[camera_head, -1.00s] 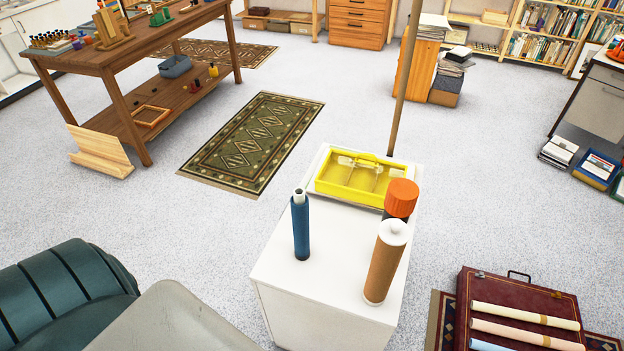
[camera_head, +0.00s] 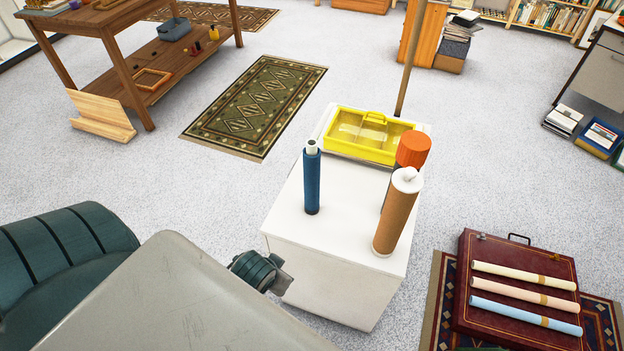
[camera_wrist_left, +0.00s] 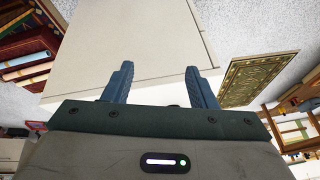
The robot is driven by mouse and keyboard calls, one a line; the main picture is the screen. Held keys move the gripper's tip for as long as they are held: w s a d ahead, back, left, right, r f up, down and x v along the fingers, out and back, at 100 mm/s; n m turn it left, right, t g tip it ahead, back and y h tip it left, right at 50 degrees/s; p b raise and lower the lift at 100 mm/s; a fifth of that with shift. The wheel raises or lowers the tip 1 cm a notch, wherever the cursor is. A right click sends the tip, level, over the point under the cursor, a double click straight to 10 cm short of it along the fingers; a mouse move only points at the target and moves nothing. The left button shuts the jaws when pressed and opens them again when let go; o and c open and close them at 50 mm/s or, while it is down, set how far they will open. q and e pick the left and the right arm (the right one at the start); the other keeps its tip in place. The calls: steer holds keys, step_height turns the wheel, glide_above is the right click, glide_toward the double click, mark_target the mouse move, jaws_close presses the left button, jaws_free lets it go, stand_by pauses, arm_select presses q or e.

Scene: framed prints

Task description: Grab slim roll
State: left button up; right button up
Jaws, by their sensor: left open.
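A slim blue roll (camera_head: 312,184) with a white core stands upright on top of a white cabinet (camera_head: 318,275), near its left edge. A thicker brown roll (camera_head: 396,218) stands to its right. My left gripper (camera_head: 282,278) shows only in part in the head view, low and to the left of the cabinet, apart from the blue roll. In the left wrist view its two fingers (camera_wrist_left: 160,85) are spread with nothing between them, and the white cabinet (camera_wrist_left: 130,35) is beyond them. The blue roll cannot be seen there. My right gripper is not in view.
A yellow divided tray (camera_head: 362,136) and an orange-capped tube (camera_head: 413,150) are also on the cabinet. A wooden pole (camera_head: 411,60) rises behind it. A red case (camera_head: 500,270) with several pale rolls lies at the right. Open floor and a green rug (camera_head: 250,105) are at the left.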

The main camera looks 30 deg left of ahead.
arm_select(q)
steer(key=w+a+r+n+t+y, duration=0.25)
steer(key=w+r+t, duration=0.25)
steer(key=w+r, duration=0.45)
steer(key=t, duration=0.6)
glide_toward(314, 142)
step_height(314, 142, down, 3)
steer(key=shift+n, duration=0.25)
steer(key=w, duration=0.1)
steer(key=w+a+p, duration=0.1)
steer(key=w, duration=0.1)
steer(key=w+a, duration=0.1)
steer(key=w, duration=0.1)
steer(key=shift+w+r, duration=0.1)
steer(key=shift+r, duration=0.2)
steer(key=shift+w+f, duration=0.1)
steer(key=shift+w, duration=0.2)
steer(key=p+x, duration=0.1)
steer(key=x, duration=0.1)
steer(key=p+x, duration=0.2)
steer(key=shift+w, duration=0.4)
steer(key=shift+w+a, duration=0.1)
steer(key=shift+w, duration=0.2)
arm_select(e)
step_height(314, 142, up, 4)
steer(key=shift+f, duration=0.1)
arm_select(q)
steer(key=shift+s, duration=0.1)
steer(key=shift+c, duration=0.4)
